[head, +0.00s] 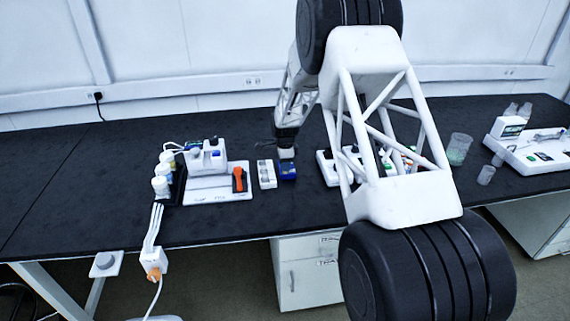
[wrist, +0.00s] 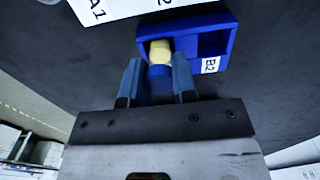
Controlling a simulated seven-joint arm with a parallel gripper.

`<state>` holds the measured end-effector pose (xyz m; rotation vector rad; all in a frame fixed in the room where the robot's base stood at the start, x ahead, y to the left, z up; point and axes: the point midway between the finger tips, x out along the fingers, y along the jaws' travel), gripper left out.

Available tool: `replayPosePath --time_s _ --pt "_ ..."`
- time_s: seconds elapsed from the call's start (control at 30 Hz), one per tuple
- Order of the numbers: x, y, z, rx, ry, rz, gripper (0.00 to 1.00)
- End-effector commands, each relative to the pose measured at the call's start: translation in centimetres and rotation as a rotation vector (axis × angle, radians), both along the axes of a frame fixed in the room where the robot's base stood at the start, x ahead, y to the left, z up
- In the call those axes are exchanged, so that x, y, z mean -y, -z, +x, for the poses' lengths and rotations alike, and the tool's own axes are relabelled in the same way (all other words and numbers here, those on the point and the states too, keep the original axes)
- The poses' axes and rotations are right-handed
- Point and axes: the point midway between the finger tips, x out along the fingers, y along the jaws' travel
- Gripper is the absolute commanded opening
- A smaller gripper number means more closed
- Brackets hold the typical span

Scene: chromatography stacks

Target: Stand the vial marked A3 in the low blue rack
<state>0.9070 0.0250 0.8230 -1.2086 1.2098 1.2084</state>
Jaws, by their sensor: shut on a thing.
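The low blue rack (head: 288,174) stands on the black bench, under my gripper (head: 286,152) in the head view. My gripper (wrist: 159,80) is shut on a vial (wrist: 160,53) with a pale yellow part and a blue part between the fingers. The vial is at the rack's left opening; I cannot tell whether it touches the bottom. The opening to its right looks empty. No A3 mark is readable on the vial.
A white rack (head: 266,174) stands close to the left of the blue rack; its edge with an A1 mark also shows in the wrist view (wrist: 120,8). A white tray with an orange tool (head: 239,180) lies further left. A white device (head: 326,168) stands to the right, partly behind my arm.

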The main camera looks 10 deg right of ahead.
Motion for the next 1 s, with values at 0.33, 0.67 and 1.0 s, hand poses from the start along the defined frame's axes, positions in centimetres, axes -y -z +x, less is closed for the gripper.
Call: replayPosePath --time_s 0.33,0.67,1.0 --pt "0.0 0.01 0.01 0.0 0.0 0.0 0.38" --pt "0.0 0.01 0.0 0.0 0.0 0.0 0.56" --pt "0.0 -0.91 0.03 0.001 0.0 0.0 0.56"
